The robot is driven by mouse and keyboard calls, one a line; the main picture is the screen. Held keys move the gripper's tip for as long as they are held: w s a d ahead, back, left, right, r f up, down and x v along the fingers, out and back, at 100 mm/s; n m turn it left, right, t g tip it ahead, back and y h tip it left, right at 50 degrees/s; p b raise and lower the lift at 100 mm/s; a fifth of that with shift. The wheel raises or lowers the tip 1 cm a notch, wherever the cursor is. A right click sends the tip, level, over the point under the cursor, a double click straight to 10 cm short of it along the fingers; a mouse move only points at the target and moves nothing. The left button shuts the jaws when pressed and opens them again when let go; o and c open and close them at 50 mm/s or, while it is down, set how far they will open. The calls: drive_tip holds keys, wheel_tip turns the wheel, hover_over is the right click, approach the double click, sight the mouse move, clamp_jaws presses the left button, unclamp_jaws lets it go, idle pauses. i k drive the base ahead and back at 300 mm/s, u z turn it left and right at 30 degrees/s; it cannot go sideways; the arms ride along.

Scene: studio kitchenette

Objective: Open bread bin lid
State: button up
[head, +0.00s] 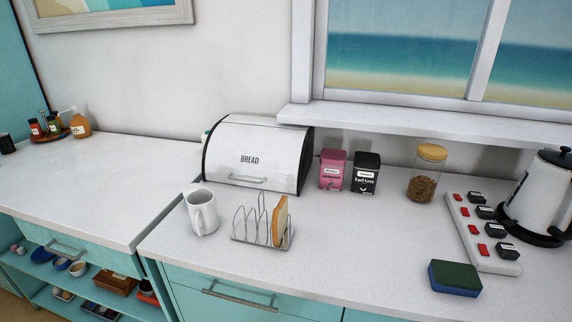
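The bread bin (258,153) stands at the back of the counter, against the wall under the left end of the window sill. It is white with black end panels and the word BREAD on its curved front lid (285,155). The lid is down and looks closed. A metal handle (235,179) runs along the lid's lower edge. My gripper is not in view, so its state does not show.
A white mug (202,212) and a toast rack (262,232) with one bread slice stand in front of the bin. Pink (333,170) and black (365,173) tins stand to its right. The counter left of the bin (130,172) is mostly clear.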

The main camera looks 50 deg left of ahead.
sight(268, 157)
drive_tip(key=z, duration=1.15)
drive_tip(key=i, duration=0.1)
drive_tip(key=u, duration=3.25)
drive_tip(key=k, duration=0.85)
drive_tip(key=u, duration=0.2)
drive_tip(key=i, duration=0.85)
drive_tip(key=z, duration=0.25)
